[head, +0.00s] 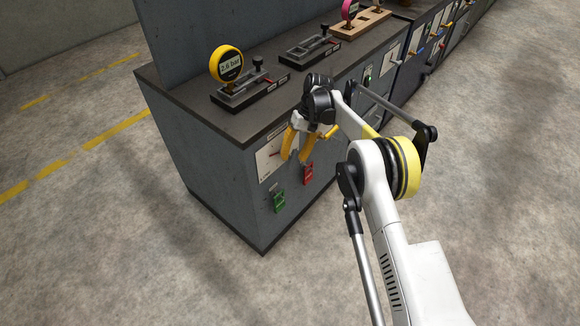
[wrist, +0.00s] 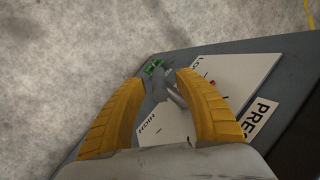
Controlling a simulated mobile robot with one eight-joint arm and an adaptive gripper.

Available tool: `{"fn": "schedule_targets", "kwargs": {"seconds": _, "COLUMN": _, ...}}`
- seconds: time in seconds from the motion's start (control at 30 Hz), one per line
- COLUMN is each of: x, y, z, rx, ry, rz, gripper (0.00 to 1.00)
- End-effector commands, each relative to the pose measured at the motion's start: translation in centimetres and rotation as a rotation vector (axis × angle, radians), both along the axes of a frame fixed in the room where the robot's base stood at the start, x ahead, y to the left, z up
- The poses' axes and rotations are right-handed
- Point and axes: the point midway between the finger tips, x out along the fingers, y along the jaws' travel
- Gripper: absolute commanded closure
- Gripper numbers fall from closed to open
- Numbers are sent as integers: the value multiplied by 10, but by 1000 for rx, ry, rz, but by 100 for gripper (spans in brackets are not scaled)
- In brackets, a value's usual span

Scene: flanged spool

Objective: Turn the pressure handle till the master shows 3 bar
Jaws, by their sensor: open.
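The master gauge (head: 231,63), round with a yellow rim, stands on the bench top and reads 2.6 bar. A white dial plate (head: 268,158) is on the cabinet's front face, partly hidden by my gripper (head: 296,156). A grey pressure handle (wrist: 174,98) shows between the two yellow fingers of my gripper (wrist: 162,82). The fingers are open, one on each side of it; I cannot tell whether either touches it.
A green switch (head: 279,201) and a red switch (head: 308,172) sit low on the cabinet front. A second black fixture (head: 310,47) stands on the bench top (head: 238,128), and more cabinets run to the right. The concrete floor in front is clear.

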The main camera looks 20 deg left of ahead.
Motion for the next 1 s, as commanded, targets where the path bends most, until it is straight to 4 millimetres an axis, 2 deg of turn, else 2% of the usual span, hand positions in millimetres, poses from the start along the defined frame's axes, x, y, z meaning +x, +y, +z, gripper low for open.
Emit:
{"fn": "schedule_targets", "kwargs": {"seconds": 0.1, "x": 9, "y": -5, "z": 24, "rx": 0, "ry": 0, "rz": 0, "gripper": 61}}
{"fn": "schedule_targets", "kwargs": {"seconds": 0.3, "x": 19, "y": -10, "z": 51, "rx": 0, "ry": 0, "rz": 0, "gripper": 61}}
{"fn": "schedule_targets", "kwargs": {"seconds": 0.47, "x": 21, "y": -11, "z": 58, "rx": 0, "ry": 0, "rz": 1, "gripper": 61}}
{"fn": "schedule_targets", "kwargs": {"seconds": 0.9, "x": 21, "y": -12, "z": 59, "rx": 0, "ry": -1, "rz": 0, "gripper": 61}}
{"fn": "schedule_targets", "kwargs": {"seconds": 1.0, "x": 24, "y": -17, "z": 70, "rx": 1, "ry": -14, "rz": -13, "gripper": 61}}
